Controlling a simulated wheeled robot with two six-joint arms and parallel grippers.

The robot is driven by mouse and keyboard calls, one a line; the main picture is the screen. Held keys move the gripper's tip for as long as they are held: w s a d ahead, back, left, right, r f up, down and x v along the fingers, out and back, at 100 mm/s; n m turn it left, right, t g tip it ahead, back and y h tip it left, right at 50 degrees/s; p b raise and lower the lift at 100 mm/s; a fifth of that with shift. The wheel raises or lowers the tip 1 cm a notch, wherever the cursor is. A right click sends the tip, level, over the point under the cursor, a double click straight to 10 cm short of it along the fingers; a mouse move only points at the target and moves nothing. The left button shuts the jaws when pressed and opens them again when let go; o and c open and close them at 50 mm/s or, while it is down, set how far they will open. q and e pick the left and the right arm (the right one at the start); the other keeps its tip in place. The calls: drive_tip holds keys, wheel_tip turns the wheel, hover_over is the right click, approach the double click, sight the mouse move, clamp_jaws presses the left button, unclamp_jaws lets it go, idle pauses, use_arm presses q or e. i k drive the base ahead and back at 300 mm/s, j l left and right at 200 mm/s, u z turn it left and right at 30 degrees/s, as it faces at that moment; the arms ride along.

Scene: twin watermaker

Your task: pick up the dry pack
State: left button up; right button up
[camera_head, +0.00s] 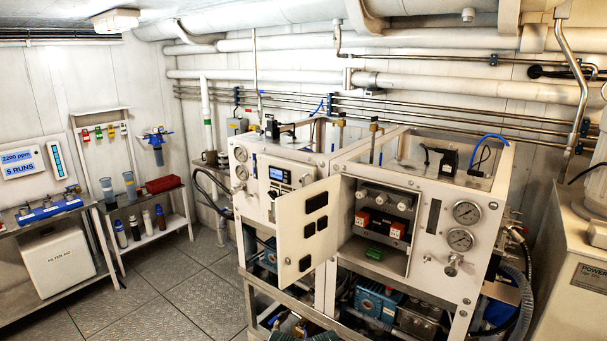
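I cannot make out a dry pack for certain in the head view. The right machine cabinet (411,187) has its white door (309,232) swung open to the left. Inside are several whitish cylindrical parts (382,199), orange-and-black blocks (362,219) and a green block (374,254). These are too small to tell more. Neither of my grippers is in view.
Gauges (460,239) sit on the cabinet's right panel. A left bench (14,231) stands over a white filter aid box (58,262). A rack holds bottles (135,228) and a red tray (163,184). Open floor (170,290) lies between bench and machines.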

sight(377, 255)
drive_tip(key=j+z, duration=0.1)
drive_tip(key=z, duration=0.6)
drive_tip(key=i+j+z, duration=0.1)
drive_tip(key=j+z, duration=0.35)
drive_tip(key=j, duration=0.2)
drive_tip(key=j+z, duration=0.45)
drive_tip(key=j, duration=1.15)
drive_tip(key=k+j+z, duration=0.15)
drive_tip(key=j, duration=0.8)
